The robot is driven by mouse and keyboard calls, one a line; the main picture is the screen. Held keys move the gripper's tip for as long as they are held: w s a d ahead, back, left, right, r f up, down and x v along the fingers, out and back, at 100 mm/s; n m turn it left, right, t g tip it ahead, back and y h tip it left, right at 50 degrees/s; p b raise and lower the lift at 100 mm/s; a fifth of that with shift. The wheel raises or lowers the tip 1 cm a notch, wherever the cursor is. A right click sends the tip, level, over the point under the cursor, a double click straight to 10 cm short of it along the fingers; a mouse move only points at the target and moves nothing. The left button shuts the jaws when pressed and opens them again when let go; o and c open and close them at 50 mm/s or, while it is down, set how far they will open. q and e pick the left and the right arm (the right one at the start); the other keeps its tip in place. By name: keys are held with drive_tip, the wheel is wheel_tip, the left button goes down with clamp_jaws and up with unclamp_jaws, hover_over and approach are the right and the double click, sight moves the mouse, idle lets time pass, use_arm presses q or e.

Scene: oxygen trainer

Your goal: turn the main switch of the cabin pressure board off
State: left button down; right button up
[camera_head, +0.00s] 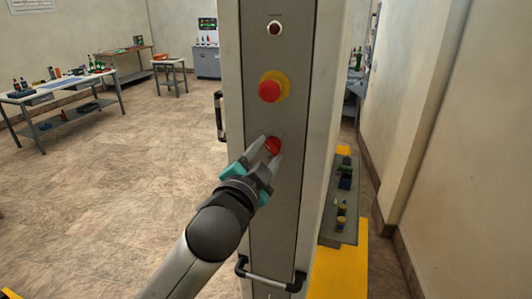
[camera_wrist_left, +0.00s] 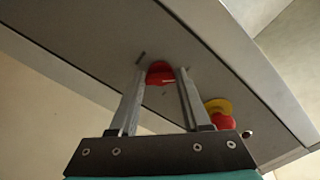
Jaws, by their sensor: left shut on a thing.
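The main switch (camera_head: 273,146) is a small red knob on the narrow grey face of the tall cabinet (camera_head: 262,205). My left gripper (camera_head: 268,149) reaches up to it from below, its two fingers on either side of the knob and shut on it. In the left wrist view the red knob (camera_wrist_left: 160,70) sits between the fingertips of the gripper (camera_wrist_left: 160,78), close against the panel. The fingers hide part of the knob, and short dark marks show on the panel around it. My right gripper is not in view.
A red mushroom button on a yellow disc (camera_head: 271,88) sits just above the switch, with a dark red lamp (camera_head: 274,28) higher up. A bar handle (camera_head: 268,278) juts out below. A yellow stand (camera_head: 340,270) is at right; open floor (camera_head: 130,180) lies left.

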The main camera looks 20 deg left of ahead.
use_arm(q)
drive_tip(key=shift+n, duration=0.3)
drive_tip(key=shift+c, duration=1.8)
unclamp_jaws()
